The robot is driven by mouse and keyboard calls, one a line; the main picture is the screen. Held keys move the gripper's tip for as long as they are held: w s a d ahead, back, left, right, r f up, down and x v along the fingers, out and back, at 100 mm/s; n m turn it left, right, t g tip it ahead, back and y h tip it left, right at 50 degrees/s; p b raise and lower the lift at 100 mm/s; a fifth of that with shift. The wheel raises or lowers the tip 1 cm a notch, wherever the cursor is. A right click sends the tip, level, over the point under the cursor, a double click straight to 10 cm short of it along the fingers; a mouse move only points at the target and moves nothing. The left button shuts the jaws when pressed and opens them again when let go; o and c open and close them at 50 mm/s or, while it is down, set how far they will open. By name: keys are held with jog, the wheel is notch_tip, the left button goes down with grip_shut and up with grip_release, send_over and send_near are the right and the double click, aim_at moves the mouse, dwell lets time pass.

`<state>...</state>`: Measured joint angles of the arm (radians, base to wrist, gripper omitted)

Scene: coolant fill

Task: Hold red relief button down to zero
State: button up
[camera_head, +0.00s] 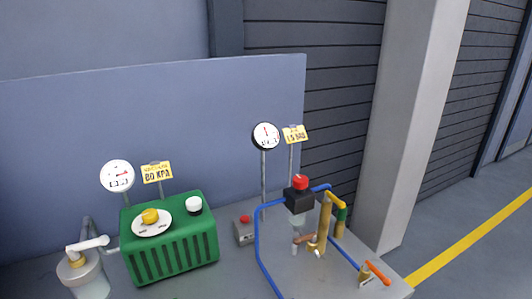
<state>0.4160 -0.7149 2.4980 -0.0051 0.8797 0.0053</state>
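There are two red-topped parts in the head view, and I cannot tell for sure which is the relief button. A small red button (245,218) sits on top of a low grey box (245,233) on the bench. A red cap (300,182) tops a black block (299,200) with blue hose beside it. A round gauge (266,136) on a post behind them has a red needle pointing roughly up; its numbers are too small to read. My gripper is not in view, and nothing is seen touching either red part.
A green ribbed box (172,250) with yellow and white caps stands left, beside a second gauge (117,175) and a lidded canister (86,277). Brass fittings (322,225) and an orange-handled valve (378,273) stand right. Bare bench (230,275) shows front centre.

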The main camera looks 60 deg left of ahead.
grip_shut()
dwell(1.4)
